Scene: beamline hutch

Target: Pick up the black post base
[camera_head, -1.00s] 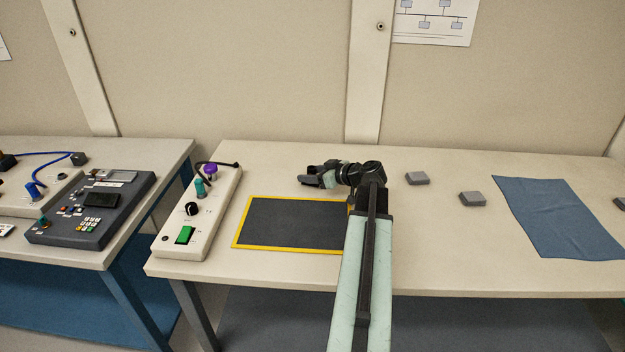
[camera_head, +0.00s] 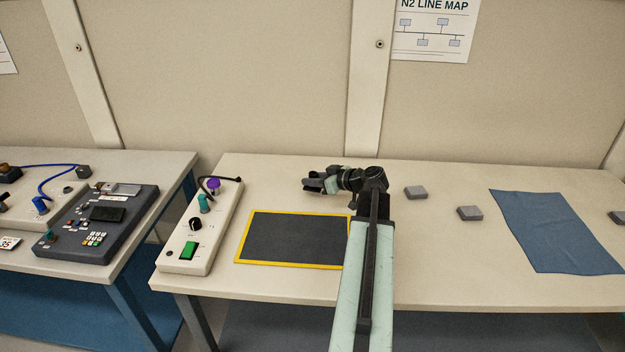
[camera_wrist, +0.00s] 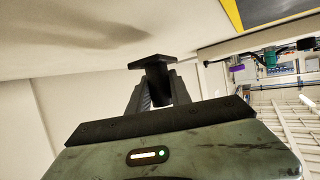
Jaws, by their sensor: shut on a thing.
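The black post base (camera_wrist: 154,64) is between the fingers of my gripper (camera_wrist: 157,88) in the wrist view. It has a flat, wide end and a narrower body, and the fingers are shut on its body. In the head view my gripper (camera_head: 311,184) points left above the pale bench, behind the yellow-edged dark mat. There the post base is small and dark and hard to tell from the fingers. A soft shadow lies on the bench in the wrist view, and the base looks clear of the surface.
The dark mat (camera_head: 293,239) lies in front of my gripper. A white control box (camera_head: 190,243) with a green switch stands left of it. Grey blocks (camera_head: 416,192) and a blue cloth (camera_head: 555,231) lie to the right. The wall is close behind the bench.

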